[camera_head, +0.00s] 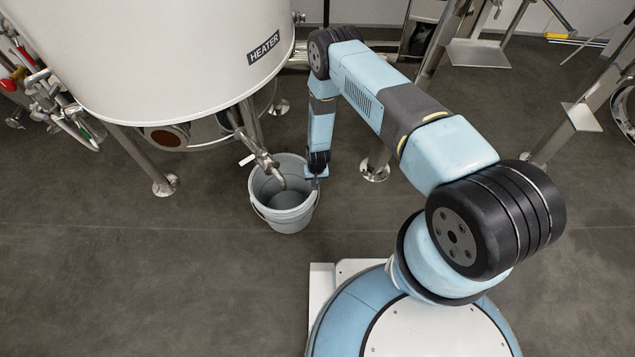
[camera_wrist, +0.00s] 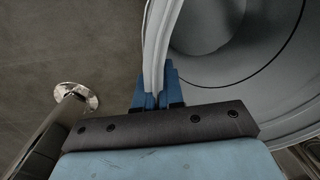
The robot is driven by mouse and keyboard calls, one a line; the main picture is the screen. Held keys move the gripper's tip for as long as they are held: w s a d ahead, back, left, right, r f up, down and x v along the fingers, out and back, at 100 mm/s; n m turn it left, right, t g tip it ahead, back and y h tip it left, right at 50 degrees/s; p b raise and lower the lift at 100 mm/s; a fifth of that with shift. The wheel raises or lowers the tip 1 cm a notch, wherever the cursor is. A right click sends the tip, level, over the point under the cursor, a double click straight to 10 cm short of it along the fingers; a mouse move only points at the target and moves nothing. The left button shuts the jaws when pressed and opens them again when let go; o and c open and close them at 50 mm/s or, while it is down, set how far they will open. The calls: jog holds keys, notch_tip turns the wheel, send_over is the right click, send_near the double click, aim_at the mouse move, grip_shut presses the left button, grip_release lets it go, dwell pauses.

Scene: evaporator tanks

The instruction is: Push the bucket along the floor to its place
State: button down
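The grey bucket (camera_head: 285,215) stands upright on the floor beneath the heater tank's outlet pipe, with its handle hanging down the side. My gripper (camera_head: 315,184) reaches down to the right side of the bucket's rim. In the wrist view the bucket (camera_wrist: 245,85) fills the upper right. There the blue fingers of my gripper (camera_wrist: 157,92) are close together, one on each side of the bucket's rim, with the rim pinched between them. The fingertips are partly hidden by the rim. The bucket's inside looks empty where it shows.
The white heater tank (camera_head: 180,55) overhangs the bucket, and its outlet pipe (camera_head: 262,158) ends over the bucket's mouth. A tank leg (camera_head: 150,165) stands to the left. A steel foot (camera_head: 374,172) stands right of the bucket. The floor (camera_head: 150,270) at front left is clear.

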jog(key=c, duration=1.2)
grip_release()
jog(key=shift+s+a, duration=0.1)
jog(key=shift+a, duration=0.05)
jog(key=shift+o, duration=0.2)
notch_tip(320, 180, up, 14)
jog(key=shift+d+f, duration=0.2)
jog(key=shift+d, duration=0.25)
